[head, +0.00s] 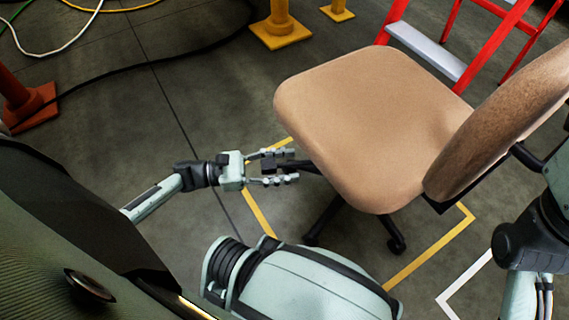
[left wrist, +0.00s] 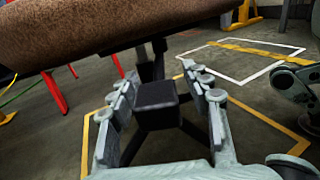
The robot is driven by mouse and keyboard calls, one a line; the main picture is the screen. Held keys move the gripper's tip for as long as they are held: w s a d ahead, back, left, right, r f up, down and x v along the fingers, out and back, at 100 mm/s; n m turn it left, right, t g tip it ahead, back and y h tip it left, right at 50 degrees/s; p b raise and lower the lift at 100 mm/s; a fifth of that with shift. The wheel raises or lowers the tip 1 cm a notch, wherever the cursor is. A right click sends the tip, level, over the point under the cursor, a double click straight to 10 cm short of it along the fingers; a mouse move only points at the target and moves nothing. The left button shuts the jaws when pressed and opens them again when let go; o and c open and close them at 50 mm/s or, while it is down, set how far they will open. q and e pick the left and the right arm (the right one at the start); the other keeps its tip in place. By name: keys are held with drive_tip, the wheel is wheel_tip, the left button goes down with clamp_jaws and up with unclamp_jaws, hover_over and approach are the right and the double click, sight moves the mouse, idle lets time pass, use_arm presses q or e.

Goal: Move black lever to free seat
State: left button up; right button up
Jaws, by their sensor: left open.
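The office chair (head: 365,115) has a tan seat and a brown backrest and stands on a black wheeled base. The black lever (head: 312,167) sticks out from under the seat's left edge. In the left wrist view the lever's blocky black end (left wrist: 156,100) shows between the fingers, below the seat's underside (left wrist: 110,30). My left gripper (head: 288,166) is open, with its fingers on either side of the lever end. I cannot tell whether they touch it. It also shows in the left wrist view (left wrist: 160,105). My right gripper is out of view.
Yellow floor tape (head: 430,245) outlines a square around the chair. A red ladder (head: 485,45) stands behind it. Yellow posts (head: 280,25) and an orange post (head: 25,100) stand further off. Cables (head: 130,67) lie on the floor at left.

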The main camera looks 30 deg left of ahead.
use_arm(q)
clamp_jaws()
